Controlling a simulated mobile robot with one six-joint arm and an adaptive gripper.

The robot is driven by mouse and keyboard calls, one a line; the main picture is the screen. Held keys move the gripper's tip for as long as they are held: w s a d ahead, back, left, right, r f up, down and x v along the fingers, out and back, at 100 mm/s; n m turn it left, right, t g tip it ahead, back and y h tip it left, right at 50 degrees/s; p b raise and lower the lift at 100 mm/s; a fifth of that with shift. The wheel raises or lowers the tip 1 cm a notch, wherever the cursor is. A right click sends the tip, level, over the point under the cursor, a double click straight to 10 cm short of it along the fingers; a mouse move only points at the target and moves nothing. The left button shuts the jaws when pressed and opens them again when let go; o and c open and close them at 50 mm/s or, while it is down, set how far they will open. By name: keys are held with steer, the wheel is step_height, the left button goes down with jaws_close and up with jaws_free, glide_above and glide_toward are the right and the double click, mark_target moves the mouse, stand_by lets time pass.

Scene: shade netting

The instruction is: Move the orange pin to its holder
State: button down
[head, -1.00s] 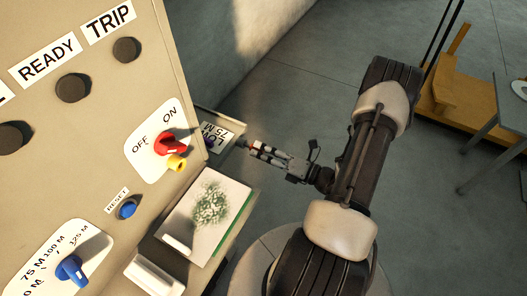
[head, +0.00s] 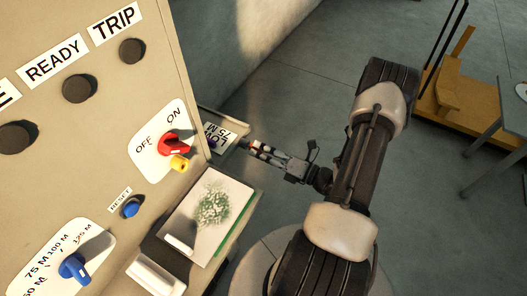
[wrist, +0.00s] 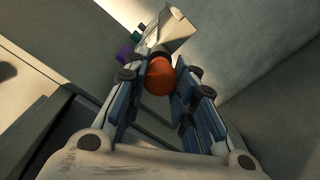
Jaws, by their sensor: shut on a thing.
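In the wrist view the orange pin (wrist: 159,77) shows as a rounded orange end between the fingertips of my gripper (wrist: 162,72). The fingers are shut on it. In the head view my gripper (head: 259,150) points left toward a small ledge with a printed card (head: 219,137), beside the panel's right edge. The pin is hardly visible there. In the wrist view a purple piece (wrist: 124,57) and a green piece (wrist: 139,38) stand beyond the left finger, next to a pale card (wrist: 172,35). I cannot make out the orange pin's holder.
The panel (head: 75,150) fills the left, with a red switch (head: 173,143), a yellow piece (head: 180,163) and blue knobs. A tray with a leaf-printed booklet (head: 207,213) juts out below my gripper. Open floor lies behind; a grey table (head: 500,120) is at right.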

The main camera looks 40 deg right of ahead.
steer(key=shift+w+a, duration=0.15)
steer(key=shift+w, duration=0.15)
steer(key=shift+w, duration=0.1)
steer(key=c, duration=1.2)
jaws_free()
steer(key=shift+c, duration=0.2)
steer(key=v, duration=1.2)
steer(key=shift+a, duration=0.15)
